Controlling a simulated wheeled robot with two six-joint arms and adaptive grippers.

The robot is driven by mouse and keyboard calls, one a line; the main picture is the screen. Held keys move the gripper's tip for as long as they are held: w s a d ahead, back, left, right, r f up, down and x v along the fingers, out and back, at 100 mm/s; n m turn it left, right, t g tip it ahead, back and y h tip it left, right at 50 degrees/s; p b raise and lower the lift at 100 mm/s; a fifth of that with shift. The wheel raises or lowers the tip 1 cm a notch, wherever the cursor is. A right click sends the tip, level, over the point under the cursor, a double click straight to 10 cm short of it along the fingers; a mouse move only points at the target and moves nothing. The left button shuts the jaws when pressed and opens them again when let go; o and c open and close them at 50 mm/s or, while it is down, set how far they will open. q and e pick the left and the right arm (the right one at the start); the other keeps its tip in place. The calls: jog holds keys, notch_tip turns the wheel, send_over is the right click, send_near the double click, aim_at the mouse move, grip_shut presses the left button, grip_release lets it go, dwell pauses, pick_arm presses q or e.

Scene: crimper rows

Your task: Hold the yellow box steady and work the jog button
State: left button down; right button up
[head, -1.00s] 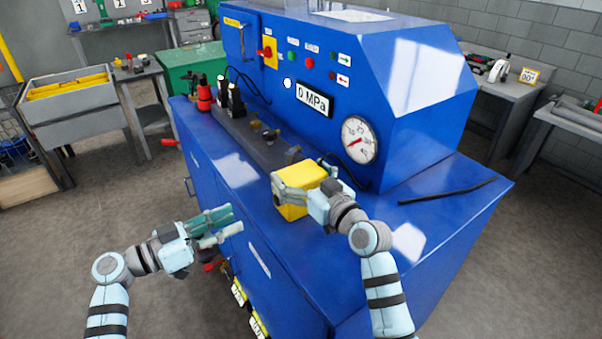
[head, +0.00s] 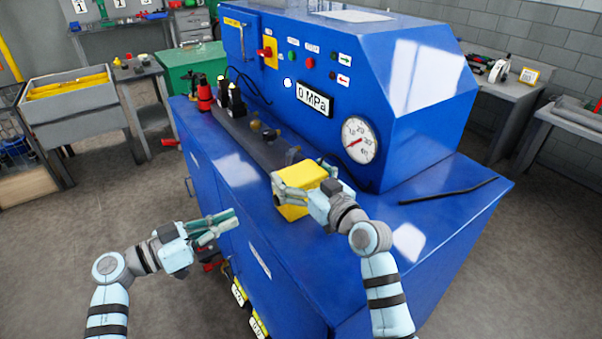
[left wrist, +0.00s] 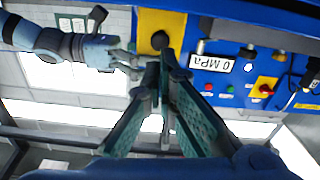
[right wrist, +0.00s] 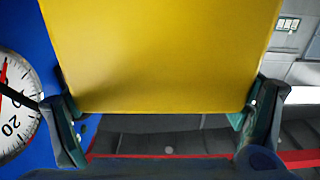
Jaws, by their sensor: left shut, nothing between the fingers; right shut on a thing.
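The yellow box (head: 294,203) sits at the front edge of the blue machine's top. My right gripper (head: 300,173) is shut on it, one finger on each side; in the right wrist view the box (right wrist: 165,50) fills the space between the fingers. In the left wrist view a dark round button (left wrist: 159,40) shows on the face of the yellow box (left wrist: 148,20). My left gripper (head: 233,218) is shut and empty, in front of the machine, left of the box and apart from it. In the left wrist view its closed fingertips (left wrist: 164,62) point toward the button.
The blue machine (head: 330,270) carries a display (head: 314,99) reading 0 MPa and a round gauge (head: 359,140). A black rod (head: 447,191) lies on its top at the right. Dark fittings (head: 265,130) stand along the ledge behind the box.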

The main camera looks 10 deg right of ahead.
dwell(0.8)
pick_arm(q)
notch_tip(320, 180, down, 3)
jog(key=s+d, duration=0.1)
jog(key=s, duration=0.1)
jog(key=r+m+t, duration=0.1)
jog(key=m+t, duration=0.1)
jog(key=m, duration=0.9)
jog(key=a+r+m+t, duration=0.1)
jog(key=m+t, duration=0.2)
jog(key=m, duration=0.9)
jog(key=w+a+r+m+t, duration=0.1)
jog(key=r+m+t, duration=0.1)
jog(key=m, duration=0.9)
jog(key=shift+w+a+m+t+h, duration=0.1)
jog(key=shift+a+m+t+h, duration=0.05)
jog(key=shift+m+t+h, duration=0.2)
